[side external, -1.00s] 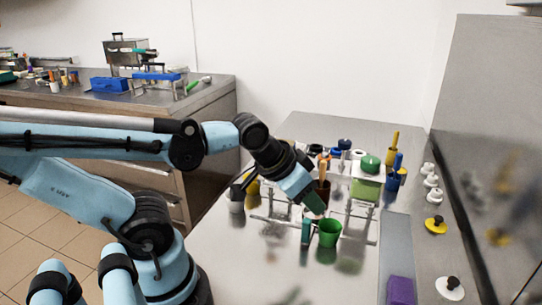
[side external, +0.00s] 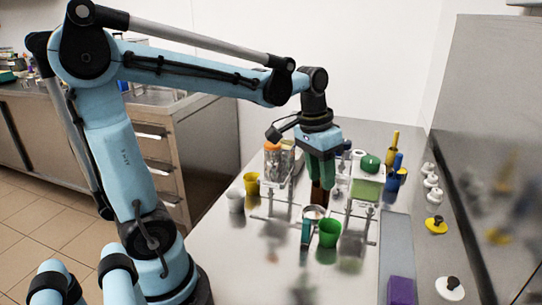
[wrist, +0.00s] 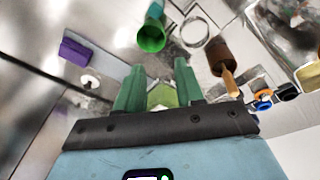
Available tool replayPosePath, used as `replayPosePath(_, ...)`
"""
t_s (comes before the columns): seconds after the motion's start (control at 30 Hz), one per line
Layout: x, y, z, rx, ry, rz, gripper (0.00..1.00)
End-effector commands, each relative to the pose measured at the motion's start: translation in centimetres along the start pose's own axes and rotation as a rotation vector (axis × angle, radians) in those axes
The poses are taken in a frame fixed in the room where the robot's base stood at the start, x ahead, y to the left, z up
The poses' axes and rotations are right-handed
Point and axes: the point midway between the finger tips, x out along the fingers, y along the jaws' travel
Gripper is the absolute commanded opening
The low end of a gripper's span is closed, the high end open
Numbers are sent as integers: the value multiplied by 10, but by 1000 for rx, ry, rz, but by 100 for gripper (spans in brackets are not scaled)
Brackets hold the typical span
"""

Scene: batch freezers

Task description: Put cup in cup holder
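My gripper (side external: 322,168) points down with its green fingers above the brown container, behind the green cup. In the wrist view its two fingers (wrist: 159,88) stand apart with nothing held between them. A green cup (side external: 329,233) stands near the front of the metal table; it also shows in the wrist view (wrist: 151,38). A metal ring (side external: 314,212), possibly the cup holder, is just behind it, with a teal piece beside it; the ring shows in the wrist view (wrist: 195,32). A yellow cup (side external: 251,183) and a white cup (side external: 236,202) stand at the left.
A brown container (wrist: 217,55) with a wooden handle is near my fingers. Metal racks with a green block (side external: 367,190) stand at the right. A purple block (side external: 401,290) lies at the front right. The table's front left is clear.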

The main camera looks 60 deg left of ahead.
Motion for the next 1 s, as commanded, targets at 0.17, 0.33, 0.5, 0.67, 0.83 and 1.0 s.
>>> replayPosePath(0.17,6,-13,-15,-17,-103,34,37)
replayPosePath(0.33,9,-18,-19,-21,-145,50,37)
replayPosePath(0.5,25,-17,-17,-20,-148,51,37)
replayPosePath(0.67,50,-15,-14,-19,-147,51,37)
replayPosePath(0.83,69,-14,-11,-19,-146,50,37)
replayPosePath(1.0,77,-13,-10,-20,-146,50,37)
